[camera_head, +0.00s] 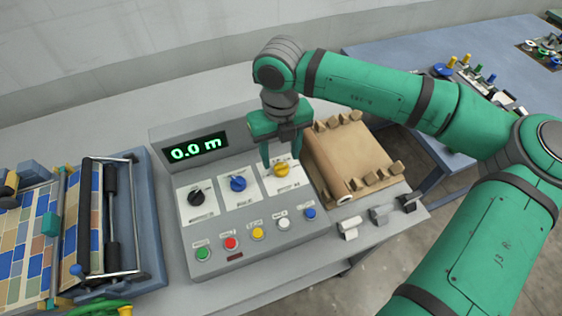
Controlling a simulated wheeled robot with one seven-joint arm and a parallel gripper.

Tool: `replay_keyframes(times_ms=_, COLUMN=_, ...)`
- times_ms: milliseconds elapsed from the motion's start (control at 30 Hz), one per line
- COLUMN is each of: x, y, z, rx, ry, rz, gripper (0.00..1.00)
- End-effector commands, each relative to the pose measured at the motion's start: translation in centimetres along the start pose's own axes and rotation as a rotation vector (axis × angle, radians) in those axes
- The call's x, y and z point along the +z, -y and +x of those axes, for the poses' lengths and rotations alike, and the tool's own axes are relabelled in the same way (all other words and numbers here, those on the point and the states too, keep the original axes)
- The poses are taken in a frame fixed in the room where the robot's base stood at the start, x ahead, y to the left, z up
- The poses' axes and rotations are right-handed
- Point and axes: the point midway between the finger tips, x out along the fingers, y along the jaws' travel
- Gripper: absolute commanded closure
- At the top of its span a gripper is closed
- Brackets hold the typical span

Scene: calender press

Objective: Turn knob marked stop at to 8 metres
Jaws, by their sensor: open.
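The control panel (216,225) has three knobs in a row: a black knob (197,197), a blue knob (238,183) and a yellow knob (281,169). Each sits on a white plate whose markings are too small to read, so I cannot tell which is marked stop at. The display (196,148) reads 0.0 m in green. My gripper (281,158) is open and points down at the yellow knob, its fingers around or just above that knob. I cannot tell whether they touch it.
Several coloured push buttons, among them a red button (232,243), line the panel's front. A brown roll (325,165) with wooden blocks lies right of the panel. A roller press (110,220) with a patchwork sheet stands left. A blue table (395,60) is behind.

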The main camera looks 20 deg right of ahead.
Motion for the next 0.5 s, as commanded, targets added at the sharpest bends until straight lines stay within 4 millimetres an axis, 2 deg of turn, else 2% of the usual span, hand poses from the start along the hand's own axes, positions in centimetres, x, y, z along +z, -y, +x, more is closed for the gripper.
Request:
replay_keyframes(times_ms=100, x=-0.1, y=0.1, z=1.9, rx=0.003, ry=-0.001, rz=0.003, gripper=0.50)
replay_keyframes(times_ms=200, x=-0.1, y=0.2, z=3.1, rx=0.003, ry=0.000, rz=0.004, gripper=0.50)
replay_keyframes(times_ms=500, x=-0.1, y=0.2, z=4.4, rx=0.000, ry=0.001, rz=0.005, gripper=0.50)
